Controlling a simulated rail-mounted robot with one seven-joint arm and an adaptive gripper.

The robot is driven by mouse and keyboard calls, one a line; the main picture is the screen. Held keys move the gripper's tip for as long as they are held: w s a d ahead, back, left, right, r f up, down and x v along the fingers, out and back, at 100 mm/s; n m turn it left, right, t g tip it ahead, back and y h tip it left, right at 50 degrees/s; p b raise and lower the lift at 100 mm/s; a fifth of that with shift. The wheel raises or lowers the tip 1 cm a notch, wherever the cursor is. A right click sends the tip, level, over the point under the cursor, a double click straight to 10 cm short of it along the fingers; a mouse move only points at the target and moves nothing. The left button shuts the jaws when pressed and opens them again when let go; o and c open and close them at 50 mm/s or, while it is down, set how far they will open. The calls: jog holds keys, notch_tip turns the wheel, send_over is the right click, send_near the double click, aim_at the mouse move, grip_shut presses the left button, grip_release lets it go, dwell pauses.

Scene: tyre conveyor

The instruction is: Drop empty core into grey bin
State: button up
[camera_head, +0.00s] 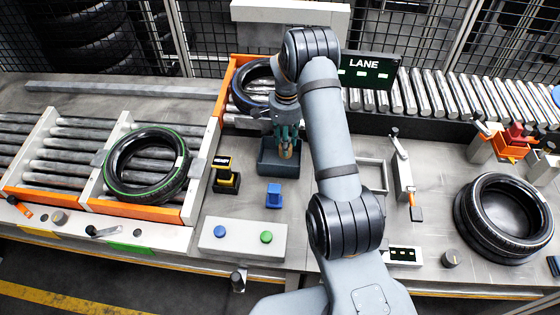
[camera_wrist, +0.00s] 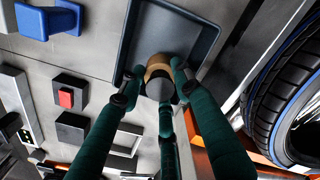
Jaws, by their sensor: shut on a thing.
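My gripper (camera_head: 287,141) points down over the grey bin (camera_head: 263,165), a small dark open tray on the table. The empty core (camera_wrist: 158,72), a small tan and grey cylinder, is held between the dark green fingers of my gripper (camera_wrist: 160,85). The core (camera_head: 286,152) also shows below the fingers in the head view. In the wrist view the bin (camera_wrist: 205,28) lies behind the core, and its floor looks bare where it shows. I cannot tell exactly how high the core is above the bin floor.
A blue-striped tyre (camera_wrist: 275,105) stands close beside the bin, partly behind my arm. A black and yellow device (camera_head: 226,178), a blue block (camera_head: 274,195) and a two-button box (camera_head: 243,238) are near the bin. A green-striped tyre (camera_head: 147,164) lies on rollers at left.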

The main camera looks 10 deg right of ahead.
jog(key=o, duration=1.1)
jog(key=shift+o, duration=0.6)
jog(key=shift+r, duration=0.1)
notch_tip(320, 180, up, 12)
